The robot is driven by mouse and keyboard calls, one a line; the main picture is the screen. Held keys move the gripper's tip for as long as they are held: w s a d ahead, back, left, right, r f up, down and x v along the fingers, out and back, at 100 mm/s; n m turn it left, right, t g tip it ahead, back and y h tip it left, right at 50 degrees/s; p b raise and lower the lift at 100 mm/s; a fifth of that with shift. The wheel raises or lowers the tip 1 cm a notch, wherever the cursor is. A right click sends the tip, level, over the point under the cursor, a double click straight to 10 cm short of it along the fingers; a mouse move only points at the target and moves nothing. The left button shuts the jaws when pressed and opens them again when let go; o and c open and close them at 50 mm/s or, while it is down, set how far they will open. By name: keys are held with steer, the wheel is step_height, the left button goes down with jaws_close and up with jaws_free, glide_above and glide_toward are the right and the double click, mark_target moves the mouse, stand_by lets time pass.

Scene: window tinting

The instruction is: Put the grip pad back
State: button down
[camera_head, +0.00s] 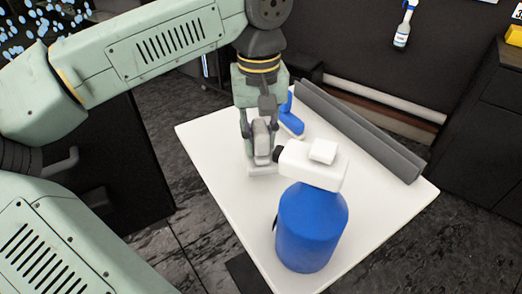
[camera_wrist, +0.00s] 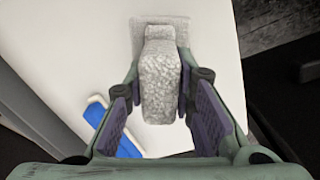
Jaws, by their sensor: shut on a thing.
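The grip pad (camera_wrist: 161,82) is a pale grey, rough block with a wider flat piece at its far end in the wrist view. It also shows in the head view (camera_head: 262,138), upright between the fingers with its white base low at the white table (camera_head: 217,160). My gripper (camera_head: 258,150) points down over the left-middle part of the table and is shut on the pad's upright part. The fingers also flank it in the wrist view (camera_wrist: 160,92). I cannot tell whether the base touches the table.
A large blue bottle with a white top (camera_head: 312,225) stands just right of and in front of my gripper. A blue and white tool (camera_head: 291,122) lies behind the gripper. A dark grey roll (camera_head: 358,128) lies along the far right edge. The table's left corner is clear.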

mark_target(260, 151)
step_height(260, 151, down, 4)
steer(key=shift+f+p, duration=0.1)
steer(key=shift+p, duration=0.2)
steer(key=c, duration=1.4)
jaws_free()
steer(key=shift+o, duration=0.2)
